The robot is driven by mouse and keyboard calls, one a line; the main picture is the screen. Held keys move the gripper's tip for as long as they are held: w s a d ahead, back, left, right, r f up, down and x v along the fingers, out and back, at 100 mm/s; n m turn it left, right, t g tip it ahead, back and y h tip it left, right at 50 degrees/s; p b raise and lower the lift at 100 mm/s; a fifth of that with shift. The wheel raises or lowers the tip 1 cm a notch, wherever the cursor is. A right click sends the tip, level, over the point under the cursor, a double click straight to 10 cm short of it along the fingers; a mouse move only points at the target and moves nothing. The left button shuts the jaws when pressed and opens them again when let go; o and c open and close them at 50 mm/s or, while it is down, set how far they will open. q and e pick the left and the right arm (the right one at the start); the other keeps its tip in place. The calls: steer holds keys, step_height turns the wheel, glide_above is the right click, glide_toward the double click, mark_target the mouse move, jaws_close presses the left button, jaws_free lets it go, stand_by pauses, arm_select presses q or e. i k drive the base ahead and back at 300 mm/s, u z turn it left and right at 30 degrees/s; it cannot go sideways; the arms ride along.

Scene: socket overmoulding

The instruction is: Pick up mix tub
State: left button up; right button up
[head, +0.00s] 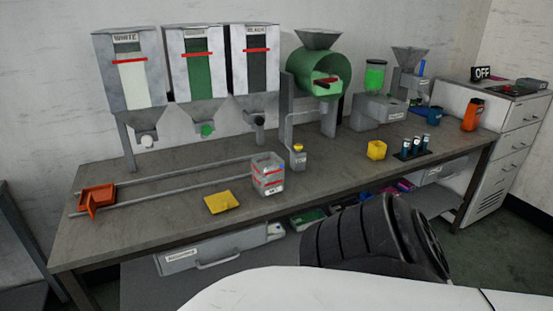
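The mix tub (267,174) looks like the grey, see-through square tub with red bands and a small label low on its front. It stands upright on the bench near the front edge, at the right end of two metal rails. What is inside it cannot be made out. No gripper fingers show in the head view, and nothing is touching the tub. A dark ribbed part and a white surface at the bottom look like my own body.
Hoppers for white (135,85), green (202,85) and black (255,75) stand behind the rails (180,190). A yellow tray (218,202) lies left of the tub. A yellow cup (376,150) stands to the right.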

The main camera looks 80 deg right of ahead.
mark_target(267, 168)
steer(key=z, duration=0.95)
steer(key=i, duration=0.85)
steer(key=z, duration=0.9)
